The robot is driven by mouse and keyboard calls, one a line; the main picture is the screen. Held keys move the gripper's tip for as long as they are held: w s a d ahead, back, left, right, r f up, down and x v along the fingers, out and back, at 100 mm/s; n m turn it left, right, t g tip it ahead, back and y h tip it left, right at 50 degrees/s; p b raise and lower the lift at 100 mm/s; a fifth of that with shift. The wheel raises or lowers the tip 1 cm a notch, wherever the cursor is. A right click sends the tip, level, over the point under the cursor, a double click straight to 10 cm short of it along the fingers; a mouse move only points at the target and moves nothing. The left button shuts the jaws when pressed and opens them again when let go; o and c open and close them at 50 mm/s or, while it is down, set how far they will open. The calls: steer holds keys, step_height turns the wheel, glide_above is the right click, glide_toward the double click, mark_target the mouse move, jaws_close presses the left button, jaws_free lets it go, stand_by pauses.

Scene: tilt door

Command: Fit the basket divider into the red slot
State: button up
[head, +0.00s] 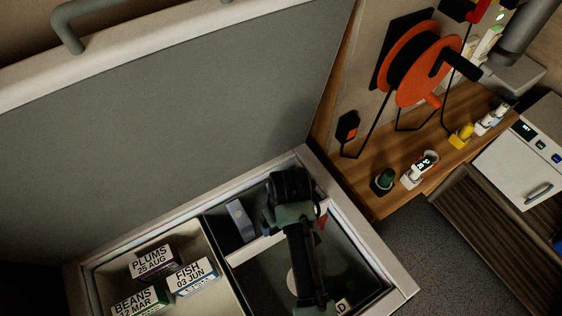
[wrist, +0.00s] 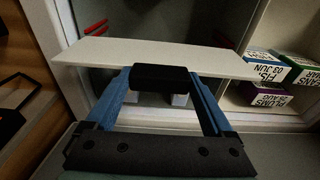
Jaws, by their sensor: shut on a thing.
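The basket divider is a flat white panel; in the wrist view the divider (wrist: 205,60) lies across the picture, wide and seen nearly edge-on. My gripper (wrist: 160,82) is shut on its middle between blue fingers. Red slot marks (wrist: 95,27) show beyond the divider at the left, and a darker red mark is near its right part. In the head view the divider (head: 252,248) sticks out left of my gripper (head: 296,212), over the right compartment. A red mark (head: 322,220) shows just right of the gripper. My arm hides the divider's middle; I cannot tell whether its ends touch the slot.
The open chest's grey lid (head: 160,110) stands behind. The left compartment holds boxes labelled PLUMS (head: 153,262), FISH (head: 192,276) and BEANS (head: 138,302). A blue-grey block (head: 240,221) sits in the right compartment. A wooden counter (head: 385,195) with an orange reel (head: 425,62) is at the right.

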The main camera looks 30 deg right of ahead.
steer(key=shift+f+b, duration=3.95)
steer(key=shift+f, duration=2.35)
steer(key=o, duration=1.2)
steer(key=shift+r, duration=0.1)
steer(key=r, duration=0.4)
steer(key=s+r, duration=0.1)
steer(key=r, duration=0.8)
steer(key=shift+s+p, duration=0.25)
steer(key=shift+p, duration=0.15)
steer(key=shift+f, duration=0.1)
